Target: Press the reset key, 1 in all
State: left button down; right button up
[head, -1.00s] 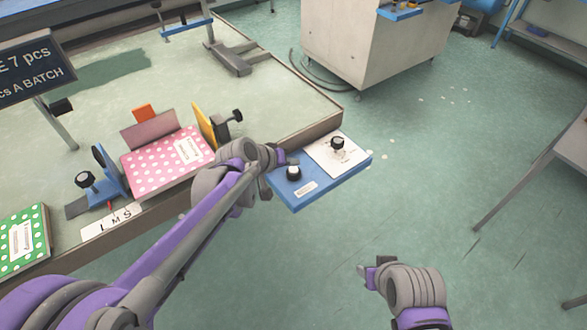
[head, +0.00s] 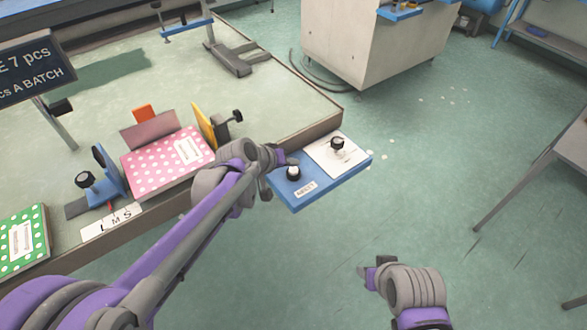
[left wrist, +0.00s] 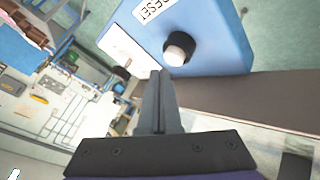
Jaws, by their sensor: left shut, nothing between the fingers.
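The reset key (head: 293,172) is a black round knob with a white centre. It stands on a blue panel (head: 318,195) at the table's corner, beside a label (head: 306,189). In the left wrist view the key (left wrist: 178,50) sits near the RESET label (left wrist: 150,10). My left gripper (head: 292,162) is shut and empty, its tips beside the key in the head view. In the left wrist view its fingertips (left wrist: 160,76) lie just below the key; contact cannot be told. My right gripper (head: 364,270) hangs over the floor, its finger opening unclear.
A white plate with a second black knob (head: 338,143) is on the same panel. A pink dotted book (head: 168,160), a green dotted book (head: 22,240) and a card marked L M S (head: 112,220) are along the table edge. Open floor lies right of the panel.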

aim_at(291, 173)
dwell(0.5)
pick_arm(q)
jog(key=shift+f+b, duration=0.3)
jog(key=shift+f, duration=0.15)
pick_arm(e)
jog(key=shift+s+f, duration=0.1)
jog(key=shift+f, duration=0.25)
pick_arm(q)
jog(key=shift+f+b, duration=0.3)
jog(key=shift+f, duration=0.25)
pick_arm(e)
jog(key=shift+s+f, duration=0.1)
jog(key=shift+f, duration=0.3)
pick_arm(q)
jog(key=shift+r, duration=0.1)
pick_arm(e)
jog(key=shift+r, duration=0.1)
pick_arm(q)
jog(key=shift+r+p, duration=0.6)
jog(key=shift+r, duration=0.25)
pick_arm(e)
jog(key=shift+w+r, duration=0.25)
jog(key=shift+r, duration=0.4)
pick_arm(q)
jog(key=shift+r, duration=0.15)
pick_arm(e)
jog(key=shift+r, duration=0.1)
